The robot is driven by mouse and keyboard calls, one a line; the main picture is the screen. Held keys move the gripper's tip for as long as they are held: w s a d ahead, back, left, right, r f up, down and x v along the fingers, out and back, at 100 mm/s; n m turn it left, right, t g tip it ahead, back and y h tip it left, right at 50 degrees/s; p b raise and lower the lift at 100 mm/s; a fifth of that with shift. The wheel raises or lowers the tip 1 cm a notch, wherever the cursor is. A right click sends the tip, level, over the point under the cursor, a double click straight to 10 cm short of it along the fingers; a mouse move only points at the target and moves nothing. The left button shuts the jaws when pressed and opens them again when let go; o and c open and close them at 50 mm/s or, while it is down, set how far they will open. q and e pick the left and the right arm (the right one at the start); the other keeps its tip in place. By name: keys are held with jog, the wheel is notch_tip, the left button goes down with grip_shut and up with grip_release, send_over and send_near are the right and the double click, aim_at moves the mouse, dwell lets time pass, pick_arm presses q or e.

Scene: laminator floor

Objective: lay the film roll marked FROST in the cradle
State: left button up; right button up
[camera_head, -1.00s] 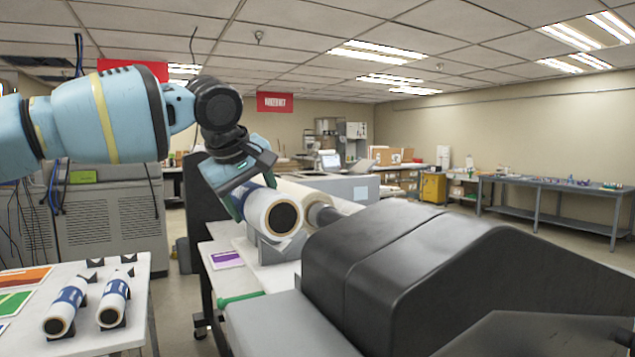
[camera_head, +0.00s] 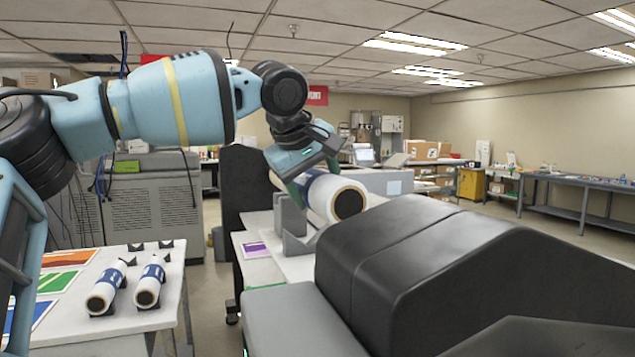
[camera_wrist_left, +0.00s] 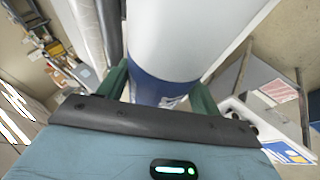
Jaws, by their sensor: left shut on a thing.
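My left gripper (camera_head: 308,174) is shut on a white film roll (camera_head: 326,197) with a dark blue label band and a dark core. In the left wrist view its fingers (camera_wrist_left: 160,92) sit on both sides of the roll (camera_wrist_left: 178,40), at the blue band. I cannot read the name on the band. The grey cradle (camera_head: 296,244) stands on a white surface by the machine, just below and left of the held roll's near end. The roll overlaps it in the picture, and I cannot tell whether they touch. My right gripper is not in view.
Two other blue-banded rolls (camera_head: 107,287) (camera_head: 150,280) rest on black supports on the white table (camera_head: 150,318) at left, beside coloured sheets. The black machine cover (camera_head: 420,270) fills the front right. A purple card (camera_head: 255,249) lies near the cradle.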

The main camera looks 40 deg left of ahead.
pick_arm(q)
notch_tip(320, 180, down, 2)
jog(key=shift+d+f, duration=0.1)
jog(key=shift+f+b, duration=0.55)
jog(key=shift+f, duration=2.15)
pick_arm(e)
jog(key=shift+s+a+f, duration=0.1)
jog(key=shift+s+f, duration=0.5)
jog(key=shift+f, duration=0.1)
pick_arm(q)
jog(key=o, duration=1.3)
jog(key=shift+o, duration=0.4)
jog(key=shift+f, duration=0.15)
